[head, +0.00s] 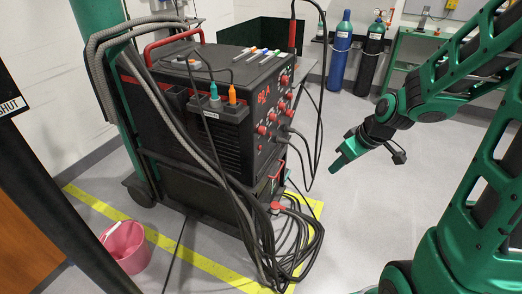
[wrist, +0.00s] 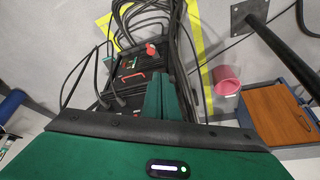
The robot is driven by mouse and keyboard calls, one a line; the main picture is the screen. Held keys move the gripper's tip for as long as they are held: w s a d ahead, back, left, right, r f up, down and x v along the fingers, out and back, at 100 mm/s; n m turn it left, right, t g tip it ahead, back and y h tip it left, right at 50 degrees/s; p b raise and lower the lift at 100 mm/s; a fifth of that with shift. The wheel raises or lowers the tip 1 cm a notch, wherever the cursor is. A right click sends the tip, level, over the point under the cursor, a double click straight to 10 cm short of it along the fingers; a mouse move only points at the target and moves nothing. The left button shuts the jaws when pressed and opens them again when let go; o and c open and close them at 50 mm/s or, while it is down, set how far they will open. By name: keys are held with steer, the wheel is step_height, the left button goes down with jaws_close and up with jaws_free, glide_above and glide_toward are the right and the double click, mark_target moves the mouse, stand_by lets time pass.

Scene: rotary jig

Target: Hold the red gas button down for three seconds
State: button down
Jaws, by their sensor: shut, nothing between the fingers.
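The black and red welding machine (head: 185,62) stands on a cart left of centre in the head view. Its front panel, facing right, carries several small red knobs or buttons (head: 262,130); I cannot tell which one is the gas button. My gripper (head: 337,166) is shut and empty, in the air to the right of the panel and apart from it. In the wrist view its closed green fingers (wrist: 164,98) show in front of the dark machine front, which has a red handle (wrist: 133,76). The fingers hide part of the machine there.
Dark cables (head: 300,235) hang from the panel and coil on the floor by the cart. A pink bucket (head: 125,247) stands at lower left near yellow floor tape (head: 205,265). Gas cylinders (head: 341,52) stand at the back. The grey floor right of the cart is clear.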

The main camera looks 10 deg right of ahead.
steer(key=w+a+f+n+t+y, duration=0.3)
steer(key=w+a+f+n, duration=0.15)
steer(key=w+a, duration=0.5)
steer(key=t, duration=0.5)
glide_toward(260, 148)
steer(key=s+d+r, duration=0.1)
steer(key=s+d, duration=0.1)
steer(key=d, duration=0.1)
steer(key=w+d+f+m+t+h, duration=0.1)
steer(key=w+d+f+t+h, duration=0.1)
steer(key=d+f, duration=0.2)
steer(key=shift+w+f+m, duration=0.25)
steer(key=shift+f+m, duration=0.1)
steer(key=w+a, duration=0.5)
steer(key=a, duration=0.2)
steer(key=shift+a, duration=0.1)
stand_by(1.1)
